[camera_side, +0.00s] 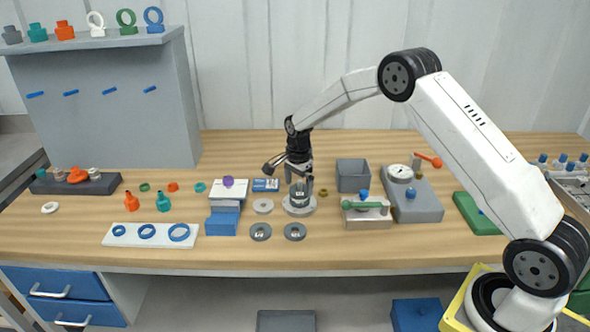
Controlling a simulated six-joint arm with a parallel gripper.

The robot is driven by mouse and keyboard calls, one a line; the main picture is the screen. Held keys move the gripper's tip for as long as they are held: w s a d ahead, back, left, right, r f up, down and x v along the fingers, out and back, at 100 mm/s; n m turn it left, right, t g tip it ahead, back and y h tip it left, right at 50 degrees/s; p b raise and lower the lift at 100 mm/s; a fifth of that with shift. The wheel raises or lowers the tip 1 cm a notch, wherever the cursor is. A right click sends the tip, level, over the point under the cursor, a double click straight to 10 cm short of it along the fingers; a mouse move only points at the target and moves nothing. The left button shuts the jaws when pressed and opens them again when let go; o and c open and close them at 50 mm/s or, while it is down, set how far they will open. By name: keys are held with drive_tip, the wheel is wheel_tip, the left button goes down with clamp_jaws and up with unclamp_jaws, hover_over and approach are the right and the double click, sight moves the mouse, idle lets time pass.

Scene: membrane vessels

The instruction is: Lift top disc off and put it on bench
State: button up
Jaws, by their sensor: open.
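My gripper (299,184) points down over the membrane vessel on the bench, its jaws open and around or just above the vessel's top. The vessel has a pale round base (299,210) and a metallic upper part (300,195), partly hidden by my fingers. I cannot tell whether the fingers touch it, or make out the top disc. Two dark grey discs with centre holes, one on the left (260,231) and one on the right (295,231), lie flat in front of the vessel. A paler ring-shaped disc (263,206) lies to its left.
A green-handled fixture (366,213) and a grey block with a gauge (412,204) stand to the right. Blue and white blocks (224,223) stand left. Bare bench (330,245) lies along the front.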

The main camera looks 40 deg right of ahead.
drive_tip(key=shift+f, duration=0.75)
drive_tip(key=c, duration=1)
drive_tip(key=shift+r, duration=0.15)
wheel_tip(320, 180, up, 10)
drive_tip(key=shift+f, duration=0.1)
idle(0.5)
drive_tip(key=shift+r, duration=1.5)
